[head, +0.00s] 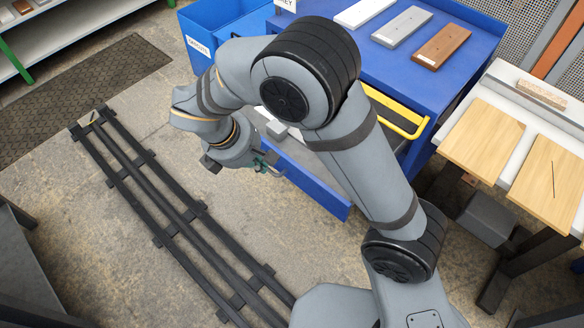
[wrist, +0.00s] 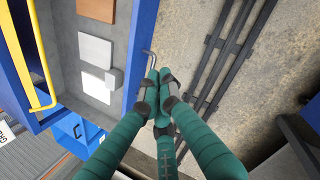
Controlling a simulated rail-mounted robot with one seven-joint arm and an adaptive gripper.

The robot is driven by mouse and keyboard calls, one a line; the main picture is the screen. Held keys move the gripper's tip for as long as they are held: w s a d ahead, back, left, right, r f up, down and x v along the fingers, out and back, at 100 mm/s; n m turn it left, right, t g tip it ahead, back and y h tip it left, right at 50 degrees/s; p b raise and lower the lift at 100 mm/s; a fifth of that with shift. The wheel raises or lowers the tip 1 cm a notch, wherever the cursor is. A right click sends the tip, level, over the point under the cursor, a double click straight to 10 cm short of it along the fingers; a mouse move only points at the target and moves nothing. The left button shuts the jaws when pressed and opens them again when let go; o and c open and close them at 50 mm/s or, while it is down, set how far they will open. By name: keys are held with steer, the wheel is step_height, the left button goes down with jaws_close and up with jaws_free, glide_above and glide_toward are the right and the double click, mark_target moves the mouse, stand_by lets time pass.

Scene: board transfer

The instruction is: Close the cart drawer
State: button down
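The cart (head: 452,65) is blue, and its drawer stands pulled out. The drawer's blue front panel (head: 318,188) shows partly behind my arm; it also shows in the wrist view (wrist: 140,35). The grey drawer interior (wrist: 68,45) holds a tan board (wrist: 94,50), a grey-white board, and a small grey block (wrist: 113,79). A thin grey drawer handle (wrist: 152,57) sticks out from the front. My gripper (head: 268,163) is just outside the front panel. Its green fingers (wrist: 158,82) are drawn together beside the handle, with nothing seen between them. I cannot tell whether they touch it.
A yellow bar (head: 402,118) runs along the cart's side. White, grey and brown boards (head: 441,47) lie on the cart top. A blue bin (head: 205,37) stands at the back left. Black floor rails (head: 165,195) cross the floor. A table with wooden boards (head: 482,140) is at right.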

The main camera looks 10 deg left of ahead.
steer(key=n, duration=0.5)
steer(key=n+b, duration=0.2)
glide_toward(282, 165)
step_height(282, 165, down, 3)
steer(key=s+d, duration=0.2)
steer(key=d, duration=0.1)
steer(key=shift+w, duration=0.4)
